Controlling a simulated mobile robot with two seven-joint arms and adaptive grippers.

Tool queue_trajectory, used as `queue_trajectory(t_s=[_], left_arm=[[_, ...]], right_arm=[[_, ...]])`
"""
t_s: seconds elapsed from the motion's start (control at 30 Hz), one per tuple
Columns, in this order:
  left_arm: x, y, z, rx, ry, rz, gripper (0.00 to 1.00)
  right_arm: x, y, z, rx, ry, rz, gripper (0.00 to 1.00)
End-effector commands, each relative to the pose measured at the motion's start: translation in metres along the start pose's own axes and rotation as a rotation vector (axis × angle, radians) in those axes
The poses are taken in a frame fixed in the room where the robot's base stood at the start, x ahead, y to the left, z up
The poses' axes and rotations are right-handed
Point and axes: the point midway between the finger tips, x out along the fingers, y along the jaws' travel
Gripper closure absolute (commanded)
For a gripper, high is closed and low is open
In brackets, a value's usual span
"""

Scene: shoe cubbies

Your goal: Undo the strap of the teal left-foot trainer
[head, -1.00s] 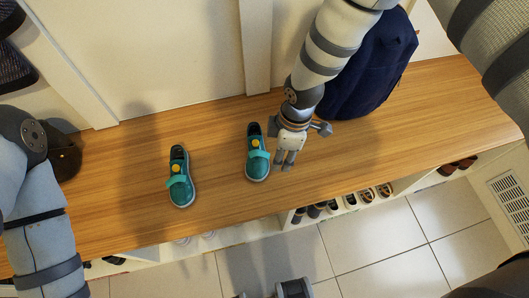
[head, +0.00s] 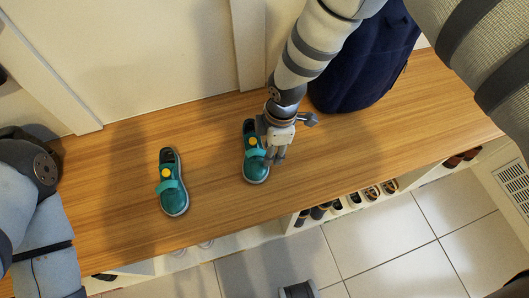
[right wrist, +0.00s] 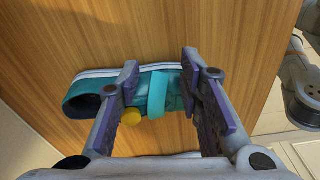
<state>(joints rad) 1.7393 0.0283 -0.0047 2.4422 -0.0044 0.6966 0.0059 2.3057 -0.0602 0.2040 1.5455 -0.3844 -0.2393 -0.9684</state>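Two teal trainers lie on the wooden bench, toes towards me in the head view. One trainer (head: 257,170) is beside my right gripper (head: 276,157); the other trainer (head: 174,201) is further left. Which is the left-foot one I cannot tell for sure. In the right wrist view, the near trainer (right wrist: 97,87) lies with its toe to the right. Its lighter teal strap (right wrist: 157,93) crosses between the fingers of my open right gripper (right wrist: 160,66), with a yellow round fastener (right wrist: 131,119) near the left finger. The strap looks closed. My left gripper is out of view.
A navy bag (head: 365,65) stands on the bench (head: 330,150) right of my right arm. A wall is behind the bench. Cubbies below hold several shoes (head: 355,200). The bench between the two trainers is clear.

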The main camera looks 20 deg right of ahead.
Motion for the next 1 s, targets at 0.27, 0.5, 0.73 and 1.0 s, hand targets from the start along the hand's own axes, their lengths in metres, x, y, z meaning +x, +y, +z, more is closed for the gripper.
queue_trajectory(t_s=[0.27,0.5,0.73,1.0], left_arm=[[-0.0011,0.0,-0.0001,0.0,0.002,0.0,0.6],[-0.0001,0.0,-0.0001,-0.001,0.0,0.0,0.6],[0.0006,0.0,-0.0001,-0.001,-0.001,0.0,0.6],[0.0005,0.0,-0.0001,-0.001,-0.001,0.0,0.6]], right_arm=[[-0.0015,0.0001,-0.0002,0.0,0.0,0.001,0.67],[0.0003,-0.0003,-0.0001,0.0,0.0,0.0,0.67],[0.0016,0.0001,-0.0002,0.0,0.0,0.001,0.83],[0.0015,0.0,-0.0002,0.0,0.0,0.0,0.93]])
